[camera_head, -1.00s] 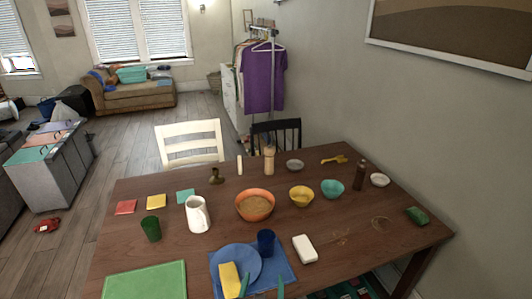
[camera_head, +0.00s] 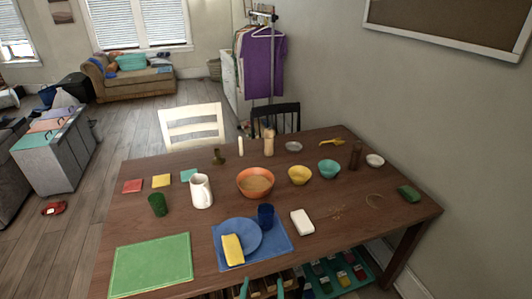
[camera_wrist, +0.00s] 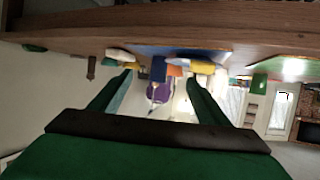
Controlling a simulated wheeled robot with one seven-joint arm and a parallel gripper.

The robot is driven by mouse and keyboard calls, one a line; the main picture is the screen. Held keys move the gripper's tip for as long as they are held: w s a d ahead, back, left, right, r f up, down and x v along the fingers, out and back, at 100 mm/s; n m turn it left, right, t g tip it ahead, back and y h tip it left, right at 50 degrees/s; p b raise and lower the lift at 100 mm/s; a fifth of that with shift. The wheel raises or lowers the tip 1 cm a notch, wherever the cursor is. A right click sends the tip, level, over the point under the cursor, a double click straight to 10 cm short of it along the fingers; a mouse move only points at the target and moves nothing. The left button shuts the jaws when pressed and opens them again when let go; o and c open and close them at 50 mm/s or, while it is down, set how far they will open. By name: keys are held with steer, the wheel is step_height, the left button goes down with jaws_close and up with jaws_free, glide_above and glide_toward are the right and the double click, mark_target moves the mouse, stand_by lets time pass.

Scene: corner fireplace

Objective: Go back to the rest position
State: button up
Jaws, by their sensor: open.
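My gripper (camera_head: 262,287) shows at the bottom edge of the head view as two teal fingertips, in front of the wooden table's (camera_head: 330,237) near edge. In the wrist view my gripper (camera_wrist: 157,80) has its two fingers spread apart with nothing held between them. The wrist picture is upside down, with the table edge (camera_wrist: 70,40) across its top. The rest of my arm is out of the head view.
The table bears a green mat (camera_head: 150,265), a blue plate (camera_head: 236,240), a white pitcher (camera_head: 201,193), an orange bowl (camera_head: 250,190) and other small items. A shelf with a teal tray (camera_head: 340,290) is underneath. Chairs (camera_head: 192,126) stand behind.

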steer(key=s+d+r+t, duration=0.1)
steer(key=s+r, duration=0.1)
steer(key=s, duration=3)
steer(key=shift+n+t+y, duration=0.3)
steer(key=shift+y, duration=0.1)
steer(key=shift+s, duration=0.1)
